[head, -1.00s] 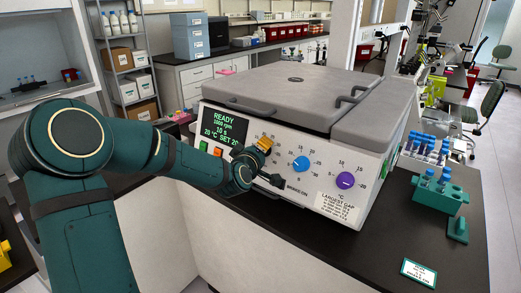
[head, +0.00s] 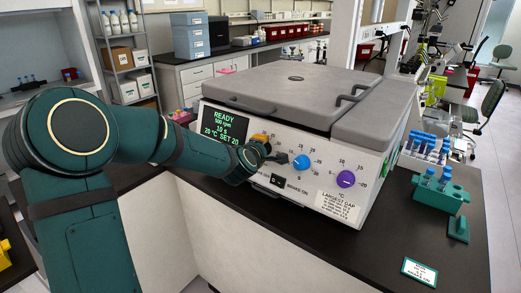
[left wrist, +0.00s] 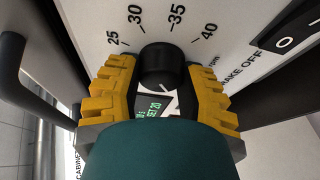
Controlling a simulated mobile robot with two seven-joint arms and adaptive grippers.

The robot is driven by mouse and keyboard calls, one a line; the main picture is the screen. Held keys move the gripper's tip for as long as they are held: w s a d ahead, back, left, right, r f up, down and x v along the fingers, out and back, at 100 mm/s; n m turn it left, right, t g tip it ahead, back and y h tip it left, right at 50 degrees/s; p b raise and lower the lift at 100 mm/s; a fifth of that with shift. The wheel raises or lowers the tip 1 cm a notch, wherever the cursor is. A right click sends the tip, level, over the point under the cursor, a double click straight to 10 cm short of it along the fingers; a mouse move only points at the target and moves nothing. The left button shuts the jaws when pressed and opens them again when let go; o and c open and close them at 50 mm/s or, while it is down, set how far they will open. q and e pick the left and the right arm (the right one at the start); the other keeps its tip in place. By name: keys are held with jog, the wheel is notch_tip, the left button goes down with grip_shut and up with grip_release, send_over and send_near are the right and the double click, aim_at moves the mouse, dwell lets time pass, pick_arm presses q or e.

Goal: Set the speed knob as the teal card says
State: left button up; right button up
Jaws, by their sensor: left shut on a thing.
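The grey-topped cell processor (head: 377,165) stands on the dark bench. Its display (head: 222,124) reads READY, 500 rpm, 10 s, 20 °C, SET 20. My left gripper (head: 262,146) is at the panel's left dial, mostly hiding it. In the left wrist view its yellow fingers (left wrist: 165,88) are shut on the black speed knob (left wrist: 168,62), one on each side, with scale marks 25 to 40 around it. A blue knob (head: 301,162) and a purple knob (head: 346,180) are to the right. The teal-edged card (head: 419,271) lies on the bench; its print is too small to read.
A brake rocker switch (head: 277,181) is below the gripper, close to the knob in the left wrist view (left wrist: 285,42). A dark handle (left wrist: 28,75) runs along that view's left. A teal tube rack (head: 440,195) stands at the right. The bench before the panel is clear.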

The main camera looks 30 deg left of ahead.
pick_arm(q)
jog(key=shift+r, duration=0.15)
jog(key=o, duration=1.2)
jog(key=v, duration=1.2)
